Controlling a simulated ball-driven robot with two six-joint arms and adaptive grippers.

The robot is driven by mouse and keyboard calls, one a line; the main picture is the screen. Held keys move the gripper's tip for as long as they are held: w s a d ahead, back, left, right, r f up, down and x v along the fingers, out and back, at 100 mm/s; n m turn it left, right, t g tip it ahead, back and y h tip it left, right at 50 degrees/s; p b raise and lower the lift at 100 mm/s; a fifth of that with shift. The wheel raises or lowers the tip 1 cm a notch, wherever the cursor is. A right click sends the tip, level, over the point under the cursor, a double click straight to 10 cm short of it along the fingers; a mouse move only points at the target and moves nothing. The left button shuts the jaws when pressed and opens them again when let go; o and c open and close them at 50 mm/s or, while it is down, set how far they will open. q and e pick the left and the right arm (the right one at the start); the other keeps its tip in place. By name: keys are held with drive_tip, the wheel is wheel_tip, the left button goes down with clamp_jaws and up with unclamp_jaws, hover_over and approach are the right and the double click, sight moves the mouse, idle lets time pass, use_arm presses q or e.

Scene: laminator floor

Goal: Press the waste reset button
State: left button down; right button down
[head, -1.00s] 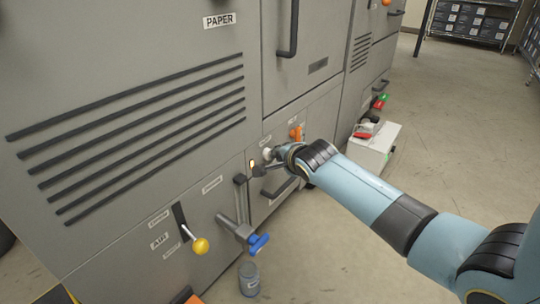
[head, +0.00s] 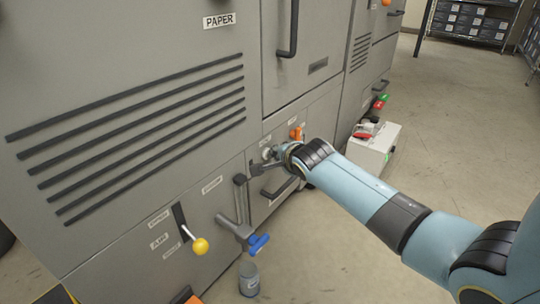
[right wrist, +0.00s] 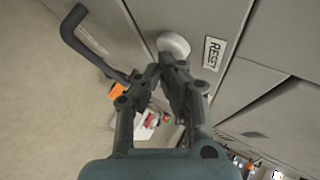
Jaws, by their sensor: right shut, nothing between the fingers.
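The reset button is a round white knob (right wrist: 173,44) on the grey machine panel, beside a label reading RESET (right wrist: 213,52) in the right wrist view. In the head view the white knob (head: 266,154) shows small, just by my fingers. My right gripper (right wrist: 166,64) is shut and empty. Its fingertips are at the knob's lower edge in the right wrist view; I cannot tell whether they touch it. In the head view the right gripper (head: 256,168) is close against the panel. My left gripper is not in view.
A black bar handle (right wrist: 90,42) and an orange part (right wrist: 117,91) are near the gripper. A yellow-knobbed lever (head: 200,246) and a blue-handled valve (head: 258,243) sit lower left. A white box (head: 372,150) stands on the floor to the right. Open floor lies beyond.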

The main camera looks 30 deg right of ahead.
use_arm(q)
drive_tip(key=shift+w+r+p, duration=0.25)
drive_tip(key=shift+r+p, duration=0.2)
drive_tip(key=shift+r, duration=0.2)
use_arm(e)
drive_tip(key=shift+s+d, duration=0.3)
drive_tip(key=shift+s, duration=0.55)
